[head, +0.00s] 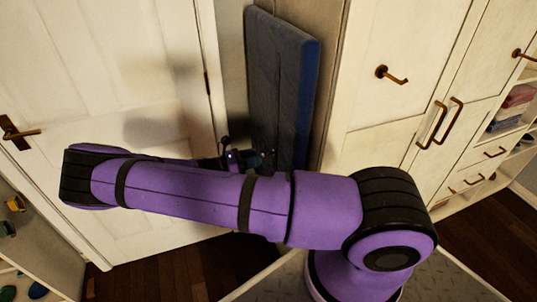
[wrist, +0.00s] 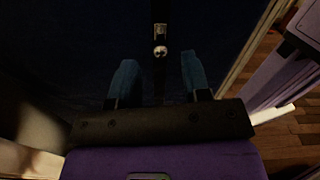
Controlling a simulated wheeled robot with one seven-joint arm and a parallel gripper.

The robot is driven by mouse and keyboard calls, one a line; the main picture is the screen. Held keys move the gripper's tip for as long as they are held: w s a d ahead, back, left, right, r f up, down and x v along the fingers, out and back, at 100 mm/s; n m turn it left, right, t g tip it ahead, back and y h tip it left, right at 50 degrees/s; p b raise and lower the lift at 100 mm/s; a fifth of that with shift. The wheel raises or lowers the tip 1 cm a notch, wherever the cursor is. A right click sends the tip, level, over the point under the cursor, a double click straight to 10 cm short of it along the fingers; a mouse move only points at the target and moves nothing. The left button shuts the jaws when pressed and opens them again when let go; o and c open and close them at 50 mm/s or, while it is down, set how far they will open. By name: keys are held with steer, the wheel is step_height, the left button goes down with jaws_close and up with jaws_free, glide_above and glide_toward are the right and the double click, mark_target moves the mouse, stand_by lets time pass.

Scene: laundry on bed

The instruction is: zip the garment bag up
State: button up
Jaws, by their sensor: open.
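The garment bag (head: 281,85) is a tall dark blue panel, hanging upright beside the wardrobe in the head view. In the wrist view its dark front (wrist: 85,45) fills most of the picture. A black zip strip (wrist: 159,12) runs down it, with a silver slider and round pull (wrist: 160,50) on the strip. My gripper (wrist: 159,75) is open, its two blue fingers on either side of the strip. The pull lies between and just beyond the fingertips, not gripped. The gripper is mostly hidden behind my arm in the head view.
A white door (head: 110,75) with a brass handle stands left of the bag. A cream wardrobe (head: 400,60) with protruding handles stands close on the right. Shelves (head: 25,230) with shoes are at lower left. Some dark wooden floor (head: 160,270) is clear.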

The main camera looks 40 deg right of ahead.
mark_target(269, 154)
steer(key=shift+x, duration=3.1)
jaws_close()
